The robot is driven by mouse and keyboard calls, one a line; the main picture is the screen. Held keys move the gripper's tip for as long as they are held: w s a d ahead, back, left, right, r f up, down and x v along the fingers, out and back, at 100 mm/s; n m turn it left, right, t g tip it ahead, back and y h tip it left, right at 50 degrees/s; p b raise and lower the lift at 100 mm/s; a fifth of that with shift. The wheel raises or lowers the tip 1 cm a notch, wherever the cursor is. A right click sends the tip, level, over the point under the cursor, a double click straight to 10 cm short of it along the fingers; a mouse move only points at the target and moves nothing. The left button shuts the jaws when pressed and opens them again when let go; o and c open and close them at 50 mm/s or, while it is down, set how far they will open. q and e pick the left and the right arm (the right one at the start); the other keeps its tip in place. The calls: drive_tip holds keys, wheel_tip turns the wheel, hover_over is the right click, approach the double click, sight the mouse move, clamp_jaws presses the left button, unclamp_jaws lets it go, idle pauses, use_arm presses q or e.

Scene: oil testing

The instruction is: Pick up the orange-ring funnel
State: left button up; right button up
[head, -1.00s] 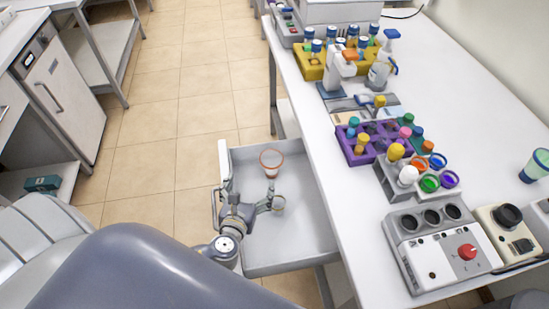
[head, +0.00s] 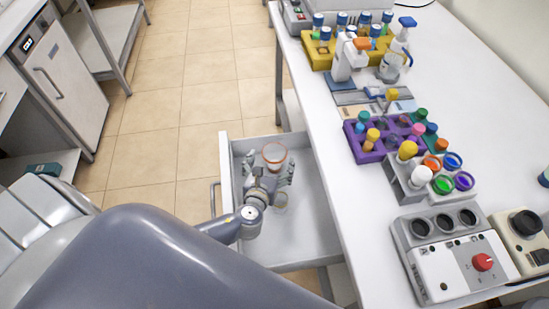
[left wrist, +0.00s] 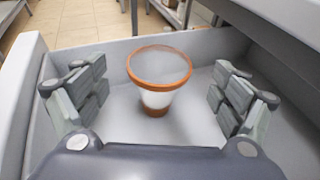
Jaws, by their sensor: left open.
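The orange-ring funnel (head: 274,155) stands upright in the open drawer (head: 312,214), near its far end. In the left wrist view the funnel (left wrist: 158,80) has a clear, wide cup with an orange rim and an orange band at its foot. My left gripper (head: 273,176) is inside the drawer, just on the near side of the funnel. In the left wrist view my left gripper (left wrist: 154,92) is open, with one finger pad on each side of the funnel and a gap to both. My right gripper is not in view.
The drawer's walls stand close around my left gripper. On the white table (head: 440,104) to the right are a purple rack (head: 366,156), a yellow rack (head: 319,57), a grey rack with colored caps (head: 397,181) and a device with a red knob (head: 483,262).

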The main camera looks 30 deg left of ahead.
sight(274, 155)
use_arm(q)
drive_tip(key=shift+x, duration=1.95)
drive_tip(key=shift+s+f, duration=0.1)
drive_tip(key=c, duration=1.2)
drive_tip(key=shift+o, duration=0.2)
